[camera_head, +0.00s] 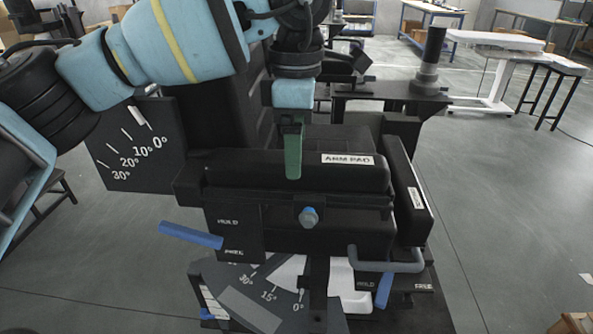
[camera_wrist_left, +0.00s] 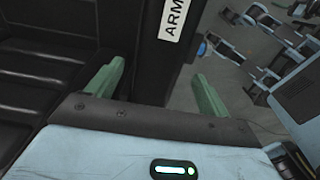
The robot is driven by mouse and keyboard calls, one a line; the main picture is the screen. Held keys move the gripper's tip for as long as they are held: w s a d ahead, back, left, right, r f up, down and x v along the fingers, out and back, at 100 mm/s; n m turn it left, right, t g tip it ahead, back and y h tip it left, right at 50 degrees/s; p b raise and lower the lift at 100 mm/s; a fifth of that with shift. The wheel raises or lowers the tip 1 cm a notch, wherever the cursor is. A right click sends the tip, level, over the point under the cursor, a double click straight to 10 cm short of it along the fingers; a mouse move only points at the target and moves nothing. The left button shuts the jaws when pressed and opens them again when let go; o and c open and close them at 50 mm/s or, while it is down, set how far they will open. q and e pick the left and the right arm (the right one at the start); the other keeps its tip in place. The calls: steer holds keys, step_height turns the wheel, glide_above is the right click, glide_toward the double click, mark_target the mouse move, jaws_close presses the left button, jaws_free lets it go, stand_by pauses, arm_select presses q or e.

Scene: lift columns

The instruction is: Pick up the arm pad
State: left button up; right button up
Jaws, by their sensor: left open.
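The arm pad (camera_head: 250,172) is a long black padded bar with a white "ARM PAD" label, lying level across the front of a dark chair-like apparatus. My left gripper (camera_head: 293,172) comes down from above at the pad's middle, left of the label. One green finger overlaps the pad's near face; the other is hidden there. In the left wrist view, the two green fingers of my left gripper (camera_wrist_left: 158,72) are apart, one on each side of the black pad (camera_wrist_left: 150,62) with its partly seen label. I cannot tell whether they touch it. My right gripper is not in view.
Another labelled black pad (camera_head: 409,190) stands close on the right. Angle scale plates are at left and below. Open floor (camera_head: 510,220) lies to the right.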

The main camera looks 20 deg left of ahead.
arm_select(q)
steer(key=shift+f, duration=1.75)
steer(key=c, duration=1.2)
steer(key=shift+o, duration=0.2)
steer(key=shift+r, duration=0.5)
steer(key=r, duration=0.2)
steer(key=shift+s+a+r, duration=0.1)
steer(key=shift+a+r, duration=0.15)
steer(key=shift+r, duration=0.1)
steer(key=s+a+r, duration=0.1)
steer(key=s+a, duration=0.7)
steer(key=a, duration=0.4)
steer(key=shift+s+a+r+b, duration=0.2)
steer(key=shift+s+a+b, duration=0.1)
steer(key=shift+a+b, duration=0.15)
